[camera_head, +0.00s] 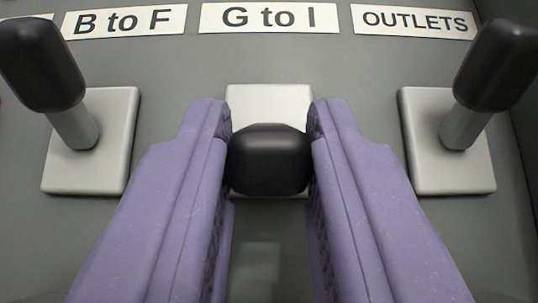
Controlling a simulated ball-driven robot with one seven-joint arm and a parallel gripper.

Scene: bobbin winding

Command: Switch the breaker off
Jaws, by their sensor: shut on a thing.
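The breaker lever with a black knob (268,160) sits in the middle of the panel, below the label "G to I" (269,18). Its light base plate (268,95) shows behind the knob. My gripper (269,150) has two purple fingers, one on each side of this knob, and is shut on it. The lever's stem is hidden behind the knob. The knob points towards the camera, and I cannot tell from this view whether the lever is on or off.
A second black-knobbed lever (45,65) stands at the left, under the label "B to F" (124,22). A third lever (494,65) stands at the right, under the label "OUTLETS" (414,21). Both stick out beside my fingers. The grey panel (165,105) is bare between the base plates.

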